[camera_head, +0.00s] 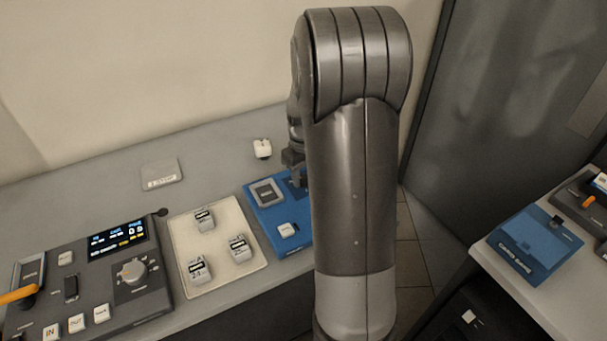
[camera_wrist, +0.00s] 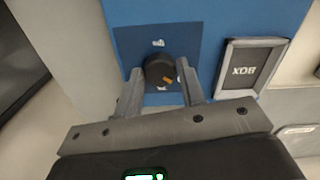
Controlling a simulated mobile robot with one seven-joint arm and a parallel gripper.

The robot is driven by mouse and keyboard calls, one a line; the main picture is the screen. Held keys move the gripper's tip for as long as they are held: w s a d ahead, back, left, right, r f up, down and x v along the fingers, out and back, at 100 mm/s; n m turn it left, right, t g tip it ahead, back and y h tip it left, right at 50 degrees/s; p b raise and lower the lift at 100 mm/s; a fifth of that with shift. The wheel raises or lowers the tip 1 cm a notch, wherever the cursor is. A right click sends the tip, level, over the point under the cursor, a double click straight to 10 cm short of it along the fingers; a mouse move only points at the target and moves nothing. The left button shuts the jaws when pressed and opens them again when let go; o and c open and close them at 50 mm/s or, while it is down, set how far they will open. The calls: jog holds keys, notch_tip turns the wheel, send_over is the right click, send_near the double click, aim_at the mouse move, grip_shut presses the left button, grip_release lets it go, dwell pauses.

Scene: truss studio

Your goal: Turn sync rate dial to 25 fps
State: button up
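The dial (camera_wrist: 160,70) is a round black knob with an orange pointer, on a dark square panel of the blue box (camera_wrist: 133,38). Its pointer aims toward the lower right in the wrist view. Small white marks surround it, too small to read. My gripper (camera_wrist: 159,66) is open, with one finger on each side of the knob and a small gap showing at each side. In the head view my gripper (camera_head: 293,158) is over the far right part of the blue box (camera_head: 262,212), and my arm hides the dial.
A white tray (camera_head: 217,277) with grey blocks and a dark console (camera_head: 150,296) with a screen and knob stand left. Another blue box (camera_head: 515,262) is on the right table. The back of the desk is mostly clear.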

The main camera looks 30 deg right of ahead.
jog(key=c, duration=0.5)
jog(key=shift+c, duration=0.2)
jog(key=shift+m, duration=0.3)
jog(key=m, duration=0.4)
jog(key=shift+m, duration=2.5)
jog(key=o, duration=1)
jog(key=shift+r, duration=0.1)
